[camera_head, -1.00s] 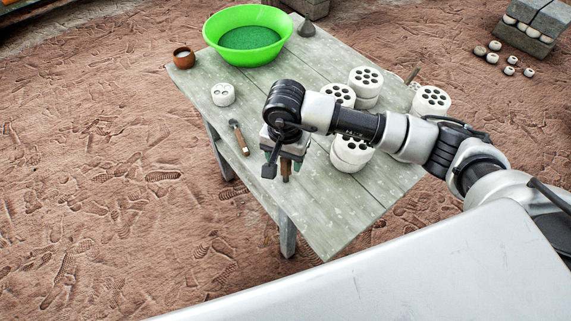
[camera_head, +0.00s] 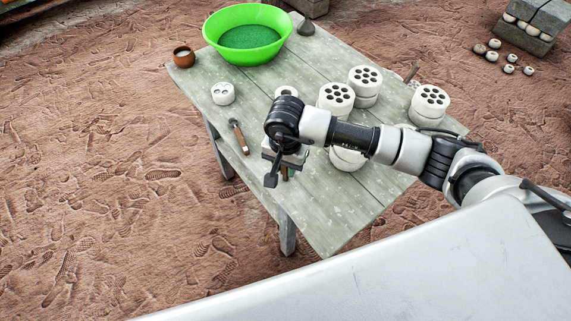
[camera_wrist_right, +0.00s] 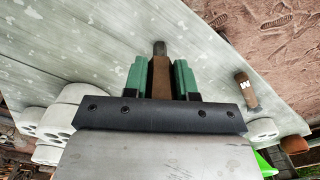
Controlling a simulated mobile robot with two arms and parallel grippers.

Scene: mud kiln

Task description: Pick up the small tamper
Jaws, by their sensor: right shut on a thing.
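My right gripper (camera_head: 284,172) is over the front left part of the table, its jaws mostly hidden by the wrist in the head view. In the right wrist view, its green fingers (camera_wrist_right: 160,72) are shut on a brown wooden piece with a dark grey end (camera_wrist_right: 160,48), which I take to be the small tamper. I cannot tell whether it touches the table. A separate tool with a wooden handle (camera_head: 241,142) lies to the left of the gripper, and it also shows in the wrist view (camera_wrist_right: 247,92). My left gripper is not in view.
On the table (camera_head: 330,215) are several white cylinders with holes, such as one (camera_head: 365,82) at the right, and a small white one (camera_head: 223,93) at the left. A green basin (camera_head: 246,35), a brown cup (camera_head: 184,56) and a grey lump (camera_head: 306,27) stand at the back. The front table corner is clear.

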